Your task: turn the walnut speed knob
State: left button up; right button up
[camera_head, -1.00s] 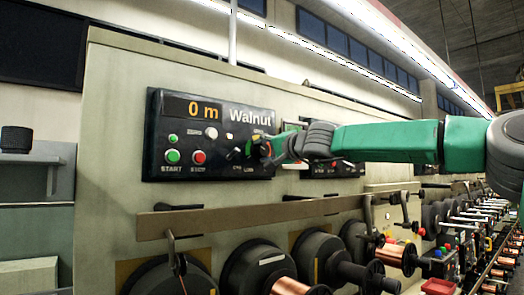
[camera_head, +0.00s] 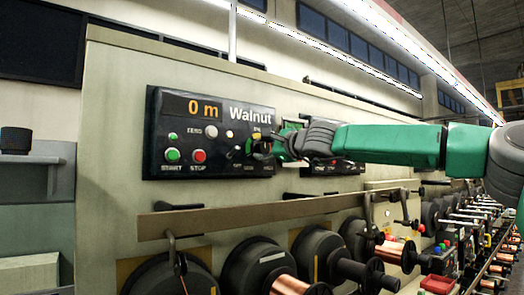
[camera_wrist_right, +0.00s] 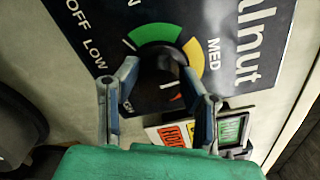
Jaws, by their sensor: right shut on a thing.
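The black Walnut control panel (camera_head: 165,135) is on the beige machine front in the head view, its display reading 0 m. The dark speed knob (camera_wrist_right: 160,62) is in the wrist view, inside a green and yellow dial with OFF, LOW and MED around it. My right gripper (camera_head: 264,147) is at the panel's right side and covers most of the knob in the head view. In the wrist view my right gripper (camera_wrist_right: 164,76) has one finger on each side of the knob and is shut on it. My left gripper is not in view.
A green START button (camera_head: 172,155), a red STOP button (camera_head: 199,156) and a white button (camera_head: 211,132) are left of my gripper. A beige rail (camera_head: 215,217) and several spools lie below. A second dark panel (camera_head: 345,168) is partly behind my arm.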

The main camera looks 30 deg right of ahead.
jog(key=m, duration=0.2)
jog(key=f+m, duration=0.1)
jog(key=m, duration=0.1)
jog(key=shift+w+m, duration=0.1)
jog(key=shift+m, duration=0.2)
jog(key=m+b, duration=0.1)
jog(key=m, duration=0.2)
jog(key=shift+d+m, duration=0.1)
jog(key=shift+m, duration=0.3)
jog(key=m+b, duration=0.2)
jog(key=m, duration=0.3)
jog(key=shift+m, duration=0.4)
jog(key=shift+r+m+b, duration=0.1)
jog(key=shift+m+b, duration=0.6)
jog(key=shift+m, duration=0.5)
jog(key=shift+r, duration=0.1)
jog(key=o, duration=1.1)
jog(key=shift+o, duration=0.2)
jog(key=shift+d, duration=0.15)
